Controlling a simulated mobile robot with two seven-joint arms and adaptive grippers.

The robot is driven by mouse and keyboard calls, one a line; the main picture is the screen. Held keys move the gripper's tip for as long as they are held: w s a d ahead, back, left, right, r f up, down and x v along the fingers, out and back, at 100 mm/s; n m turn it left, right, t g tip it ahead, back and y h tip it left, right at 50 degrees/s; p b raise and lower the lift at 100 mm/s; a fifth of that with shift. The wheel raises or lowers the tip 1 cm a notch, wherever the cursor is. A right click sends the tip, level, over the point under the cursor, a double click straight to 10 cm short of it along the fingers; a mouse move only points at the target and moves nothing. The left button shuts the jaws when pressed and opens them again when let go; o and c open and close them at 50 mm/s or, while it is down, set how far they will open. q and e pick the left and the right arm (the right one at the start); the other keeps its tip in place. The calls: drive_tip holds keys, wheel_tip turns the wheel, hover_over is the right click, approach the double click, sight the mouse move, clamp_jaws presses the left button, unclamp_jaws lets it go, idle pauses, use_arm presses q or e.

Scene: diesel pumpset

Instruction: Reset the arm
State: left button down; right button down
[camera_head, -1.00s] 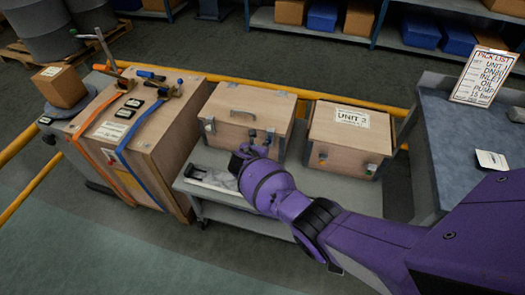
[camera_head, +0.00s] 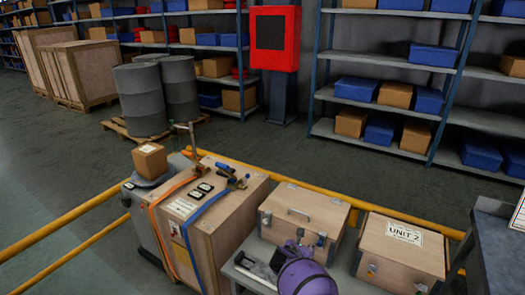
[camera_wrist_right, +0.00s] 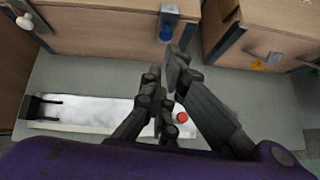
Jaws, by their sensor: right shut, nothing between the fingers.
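My right arm's purple wrist (camera_head: 305,275) shows at the bottom edge of the head view, in front of the latched wooden case (camera_head: 302,216). In the right wrist view my right gripper (camera_wrist_right: 166,72) is shut and empty, with its dark fingers over the grey cart top (camera_wrist_right: 270,105). The wooden case (camera_wrist_right: 110,30) lies just beyond the fingertips; whether they touch it I cannot tell. My left gripper is not in view.
The wooden case marked UNIT 2 (camera_head: 402,258) stands to the right. A strapped crate (camera_head: 235,235) stands left. A white strip-shaped tray (camera_wrist_right: 90,115) and a red round piece (camera_wrist_right: 182,117) lie by the gripper. Yellow rails (camera_head: 330,199) run behind.

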drive_tip(key=w+a+r+m+t+y, duration=0.2)
drive_tip(key=w+a+r+m, duration=0.2)
drive_tip(key=a+m, duration=0.15)
drive_tip(key=s+a+m+t+y, duration=0.1)
drive_tip(key=s+a+m+y, duration=0.35)
drive_tip(key=s+m, duration=0.4)
drive_tip(key=s+d+f+m, duration=0.2)
drive_tip(key=s+m, duration=0.2)
drive_tip(key=s, duration=0.9)
drive_tip(key=s+d+f+m+g, duration=0.1)
drive_tip(key=s+m, duration=0.4)
drive_tip(key=s, duration=0.9)
drive_tip(key=s+d+f+m, duration=0.4)
drive_tip(key=s+d, duration=0.1)
drive_tip(key=s, duration=0.8)
drive_tip(key=shift+s+g, duration=0.25)
drive_tip(key=shift+g, duration=0.15)
